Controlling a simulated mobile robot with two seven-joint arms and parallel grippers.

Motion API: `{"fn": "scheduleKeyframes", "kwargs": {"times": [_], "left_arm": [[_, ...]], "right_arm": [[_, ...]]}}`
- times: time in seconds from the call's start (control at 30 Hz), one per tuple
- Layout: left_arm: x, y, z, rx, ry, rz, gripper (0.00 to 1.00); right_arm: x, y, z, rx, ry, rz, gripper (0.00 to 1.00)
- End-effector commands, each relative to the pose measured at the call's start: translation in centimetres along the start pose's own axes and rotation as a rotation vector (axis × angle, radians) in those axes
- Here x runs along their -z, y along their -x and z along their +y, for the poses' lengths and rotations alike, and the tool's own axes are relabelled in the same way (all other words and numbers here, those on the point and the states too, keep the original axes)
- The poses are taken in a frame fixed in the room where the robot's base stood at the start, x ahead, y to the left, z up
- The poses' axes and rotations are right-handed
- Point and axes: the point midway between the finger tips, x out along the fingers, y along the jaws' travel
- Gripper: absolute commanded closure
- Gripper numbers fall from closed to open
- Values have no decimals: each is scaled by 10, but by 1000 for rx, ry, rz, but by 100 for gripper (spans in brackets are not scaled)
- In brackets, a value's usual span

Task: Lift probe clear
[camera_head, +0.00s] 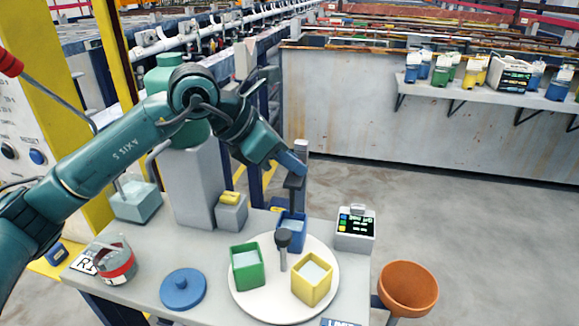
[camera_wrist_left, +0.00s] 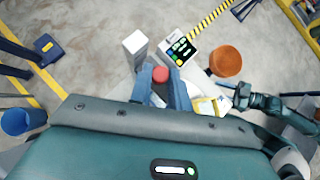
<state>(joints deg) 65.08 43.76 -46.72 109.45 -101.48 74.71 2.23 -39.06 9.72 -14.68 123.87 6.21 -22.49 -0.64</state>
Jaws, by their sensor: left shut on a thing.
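My left gripper (camera_head: 292,168) is shut on the probe (camera_head: 293,188), a dark handle with a thin stem below it. The probe stands upright above the blue container (camera_head: 292,234) at the back of a round white plate (camera_head: 247,303). I cannot tell whether its tip is inside the container. In the left wrist view a red top (camera_wrist_left: 160,75) shows between my blue fingers. A green container (camera_head: 247,270) and a yellow container (camera_head: 312,284), both with pale contents, stand on the plate. A dark-headed post (camera_head: 283,240) rises at the plate's middle.
A meter with a lit screen (camera_head: 356,229) stands right of the plate, and an orange bowl (camera_head: 408,288) sits off the table's right edge. A blue lid (camera_head: 183,287), a red-banded jar (camera_head: 116,262) and a grey column (camera_head: 190,185) stand to the left.

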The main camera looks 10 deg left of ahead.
Motion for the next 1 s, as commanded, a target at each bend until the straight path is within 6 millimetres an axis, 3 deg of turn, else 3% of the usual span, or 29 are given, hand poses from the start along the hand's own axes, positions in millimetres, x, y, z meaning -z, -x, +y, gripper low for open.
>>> {"fn": "scheduleKeyframes", "kwargs": {"times": [0.13, 0.17, 0.27, 0.6, 0.77, 1.0], "left_arm": [[-4, 4, 1, -6, -3, -15, 100], [-5, 4, 1, -6, -3, -16, 81], [-4, 3, 1, -6, -3, -15, 73], [-3, 8, 1, -6, -2, -11, 72], [-2, 32, 2, -9, -3, -12, 72], [-2, 87, 1, -10, -3, -14, 72]], "right_arm": [[0, 0, 0, 1, 2, 1, 64], [0, 0, 0, 1, 2, 1, 64], [1, 0, 0, 2, 2, 1, 64], [0, -1, -1, 3, 1, 3, 64], [-1, -2, -1, 4, -2, 5, 64], [-3, -3, 0, 7, -8, 8, 64]]}}
